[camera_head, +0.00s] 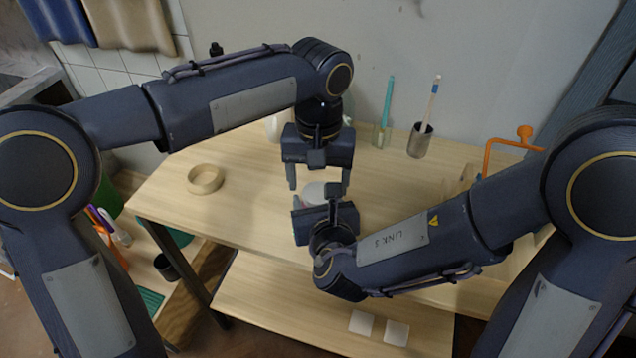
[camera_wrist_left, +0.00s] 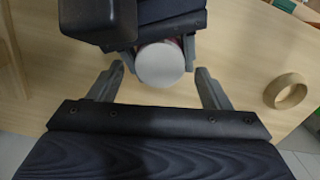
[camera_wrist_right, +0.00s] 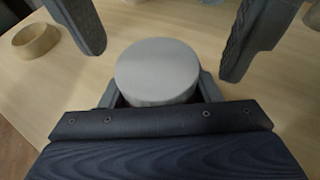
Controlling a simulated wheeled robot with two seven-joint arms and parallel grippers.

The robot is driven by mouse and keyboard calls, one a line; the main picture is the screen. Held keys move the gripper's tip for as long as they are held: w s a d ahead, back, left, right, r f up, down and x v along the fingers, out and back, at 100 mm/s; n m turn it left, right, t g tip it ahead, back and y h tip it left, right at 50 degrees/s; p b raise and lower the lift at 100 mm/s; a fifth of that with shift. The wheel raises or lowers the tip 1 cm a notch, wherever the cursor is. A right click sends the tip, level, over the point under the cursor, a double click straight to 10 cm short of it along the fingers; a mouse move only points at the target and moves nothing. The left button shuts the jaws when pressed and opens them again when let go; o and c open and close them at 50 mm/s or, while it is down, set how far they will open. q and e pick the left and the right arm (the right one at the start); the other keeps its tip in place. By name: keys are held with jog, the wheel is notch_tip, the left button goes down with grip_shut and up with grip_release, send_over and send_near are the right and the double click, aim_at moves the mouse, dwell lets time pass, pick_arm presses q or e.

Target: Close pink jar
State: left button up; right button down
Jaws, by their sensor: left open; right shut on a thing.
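The jar shows as a pale round shape (camera_head: 315,192) between my grippers in the head view, mostly hidden. A light grey round lid (camera_wrist_left: 160,65) covers its top; a thin pinkish strip (camera_wrist_left: 174,42) shows at the lid's edge in the left wrist view. In the right wrist view the lid (camera_wrist_right: 157,68) looks level; I cannot tell how tightly it sits. My right gripper (camera_wrist_right: 158,92) is shut on the jar from the side, below the lid.
A wooden ring (camera_head: 205,179) lies on the table's left part. At the back stand a glass with a teal stick (camera_head: 382,134) and a cup with a brush (camera_head: 420,141). An orange clamp-like frame (camera_head: 508,146) is at right. The table (camera_head: 255,215) is clear near the ring.

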pick_arm(q)
jog(key=shift+r, duration=1.5)
jog(key=shift+c, duration=0.3)
jog(key=r+n, duration=0.1)
jog(key=n, duration=0.2)
jog(key=shift+d+r, duration=0.1)
jog(key=shift+r, duration=0.25)
jog(key=r+n, duration=0.1)
jog(key=n, duration=0.2)
jog(key=shift+r+n, duration=0.35)
jog(key=shift+n, duration=0.05)
jog(key=shift+f, duration=4)
jog(key=shift+c, duration=0.3)
